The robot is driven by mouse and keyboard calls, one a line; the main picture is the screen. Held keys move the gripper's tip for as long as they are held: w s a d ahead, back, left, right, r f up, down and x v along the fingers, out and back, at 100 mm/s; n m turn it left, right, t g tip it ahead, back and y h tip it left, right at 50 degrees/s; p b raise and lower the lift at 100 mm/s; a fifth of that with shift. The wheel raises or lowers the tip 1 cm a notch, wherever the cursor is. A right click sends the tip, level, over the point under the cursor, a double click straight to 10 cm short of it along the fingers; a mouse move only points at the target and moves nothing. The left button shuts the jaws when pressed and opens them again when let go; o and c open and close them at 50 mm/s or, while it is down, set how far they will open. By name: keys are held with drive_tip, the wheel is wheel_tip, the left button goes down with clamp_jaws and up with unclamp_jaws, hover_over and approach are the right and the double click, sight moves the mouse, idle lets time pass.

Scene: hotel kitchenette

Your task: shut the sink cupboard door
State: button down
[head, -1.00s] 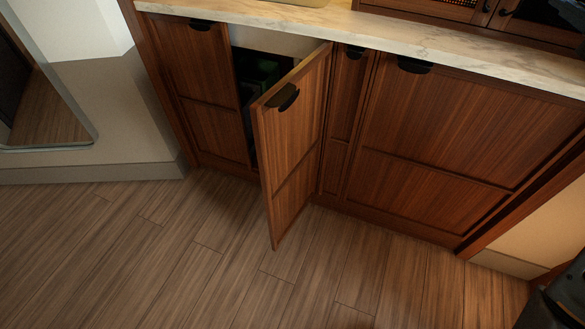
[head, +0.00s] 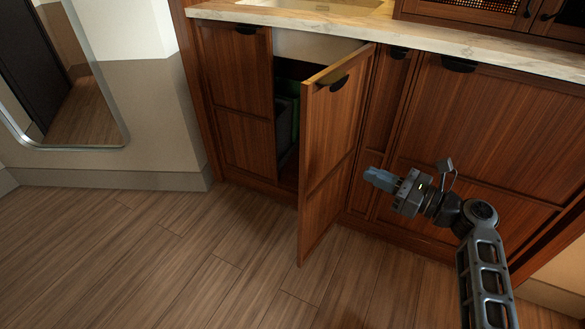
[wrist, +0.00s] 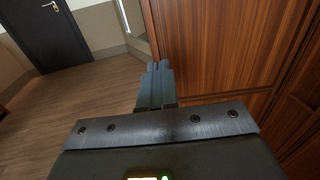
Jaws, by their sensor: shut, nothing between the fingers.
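The sink cupboard door (head: 333,140) is a brown wooden panel with a dark cup handle (head: 339,84) near its top. It stands well open, hinged on its right side, and its free edge points out into the room. The dark cupboard opening (head: 287,110) shows to its left, with a dark bin-like shape inside. My gripper (head: 368,175) is shut and empty, to the right of the door and apart from it in the head view. In the wrist view the shut fingers (wrist: 158,70) point past a wooden panel (wrist: 215,45), probably the door.
Closed wooden fronts (head: 235,95) stand left of the opening, and more (head: 480,130) stand to the right behind my arm. A marble counter (head: 430,41) runs above. The wooden floor (head: 180,255) is clear. A mirror (head: 75,100) is at the left, and a dark room door (wrist: 45,30) shows in the wrist view.

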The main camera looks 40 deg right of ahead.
sight(310, 149)
drive_tip(key=w+a, duration=0.1)
drive_tip(key=w, duration=0.3)
drive_tip(key=w+a+b, duration=0.1)
drive_tip(key=w, duration=0.3)
drive_tip(key=w+a+b, duration=0.1)
drive_tip(key=w, duration=0.4)
drive_tip(key=shift+w+f, duration=0.1)
drive_tip(key=shift+f, duration=0.1)
drive_tip(key=shift+w, duration=0.35)
drive_tip(key=shift+w, duration=0.1)
